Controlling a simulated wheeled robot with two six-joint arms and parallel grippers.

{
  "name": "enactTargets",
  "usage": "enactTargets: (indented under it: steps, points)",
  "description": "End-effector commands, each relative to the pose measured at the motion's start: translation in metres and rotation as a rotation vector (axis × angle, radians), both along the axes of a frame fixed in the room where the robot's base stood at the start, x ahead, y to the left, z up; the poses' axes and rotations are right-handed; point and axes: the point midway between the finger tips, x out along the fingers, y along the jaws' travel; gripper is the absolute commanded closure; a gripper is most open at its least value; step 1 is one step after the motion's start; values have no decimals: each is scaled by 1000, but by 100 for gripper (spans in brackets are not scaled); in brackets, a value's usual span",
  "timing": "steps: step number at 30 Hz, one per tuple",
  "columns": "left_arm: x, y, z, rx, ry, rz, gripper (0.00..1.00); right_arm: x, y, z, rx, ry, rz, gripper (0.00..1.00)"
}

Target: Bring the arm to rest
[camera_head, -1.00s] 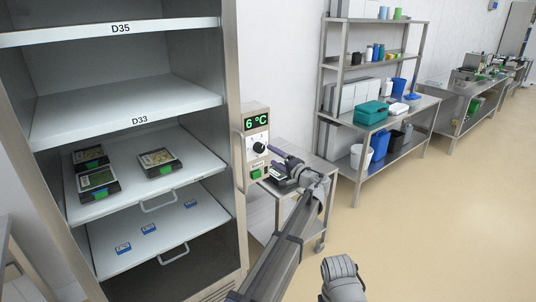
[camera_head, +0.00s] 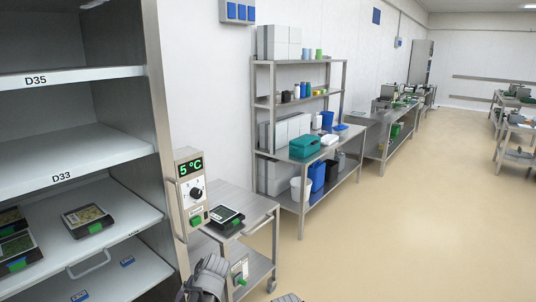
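Two grey ribbed parts of my arms show at the bottom edge in the head view, one left of centre and a sliver of another to its right. A black food tray (camera_head: 225,217) with a green tab lies on the small steel cart (camera_head: 262,207) beside the cabinet. No gripper touches it.
The open cabinet at left has shelves D35 (camera_head: 100,74) and D33 (camera_head: 95,180), with black food trays (camera_head: 88,219) below D33. Its control box (camera_head: 190,190) reads 5 °C. A steel rack (camera_head: 301,218) and benches line the wall.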

Motion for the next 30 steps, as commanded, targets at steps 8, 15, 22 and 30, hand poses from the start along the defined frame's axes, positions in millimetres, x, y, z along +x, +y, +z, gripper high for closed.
enactTargets:
  steps: [8,15,22,30]
  points:
    - [-86,-42,-26,-331,107,17,18,0,0,0,0,0,0,100]
    - [-123,-86,-8,-471,177,-31,18,0,0,22,0,0,0,100]
    - [-144,-130,29,-417,250,-140,18,0,0,59,0,0,0,100]
    - [-170,-171,65,-351,321,-253,18,0,0,94,0,0,-1,100]
